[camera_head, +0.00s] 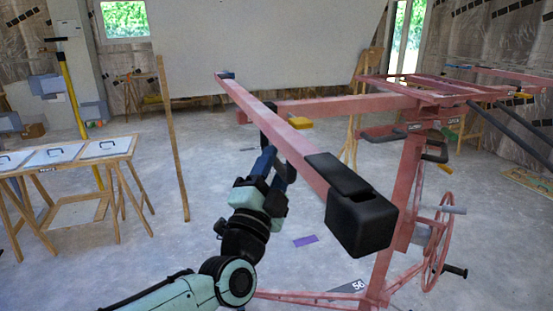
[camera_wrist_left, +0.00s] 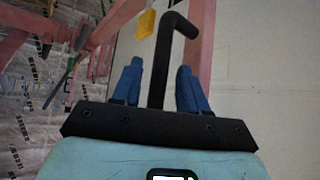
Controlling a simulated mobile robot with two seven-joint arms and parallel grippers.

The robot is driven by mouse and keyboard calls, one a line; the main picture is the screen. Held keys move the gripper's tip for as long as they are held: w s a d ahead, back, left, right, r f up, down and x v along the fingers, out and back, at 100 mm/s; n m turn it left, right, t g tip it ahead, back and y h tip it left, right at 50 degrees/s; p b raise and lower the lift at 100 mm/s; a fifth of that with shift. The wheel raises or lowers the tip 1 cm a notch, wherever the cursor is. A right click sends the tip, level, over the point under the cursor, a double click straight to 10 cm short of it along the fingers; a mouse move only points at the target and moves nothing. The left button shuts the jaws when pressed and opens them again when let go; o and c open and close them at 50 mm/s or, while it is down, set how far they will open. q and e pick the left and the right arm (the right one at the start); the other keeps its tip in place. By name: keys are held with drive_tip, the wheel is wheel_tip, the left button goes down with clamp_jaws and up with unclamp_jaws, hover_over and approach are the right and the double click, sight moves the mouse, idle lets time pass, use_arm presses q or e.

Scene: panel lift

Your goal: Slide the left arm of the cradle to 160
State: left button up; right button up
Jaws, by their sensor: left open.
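The red panel lift's cradle has a long red beam (camera_head: 268,122) running from the far left toward me, with a black box-shaped end (camera_head: 360,205) near me. Another red bar (camera_head: 345,105) joins it from the right. My left gripper (camera_head: 278,163) is below and left of the long beam. In the left wrist view, a black bent handle (camera_wrist_left: 159,75) stands between the two blue fingers of my left gripper (camera_wrist_left: 159,80). The fingers are apart, with gaps on both sides of the handle. No scale reading of 160 is legible. My right gripper is not in view.
The lift's red mast (camera_head: 408,185) and handwheel (camera_head: 440,240) stand at the right. A wooden table (camera_head: 75,165) with white panels is at the left, near an upright wooden post (camera_head: 172,140).

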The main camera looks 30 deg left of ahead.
use_arm(q)
drive_tip(key=shift+w+r, duration=0.25)
drive_tip(key=shift+w, duration=0.4)
clamp_jaws()
drive_tip(key=shift+a, duration=0.1)
drive_tip(key=shift+s, duration=0.1)
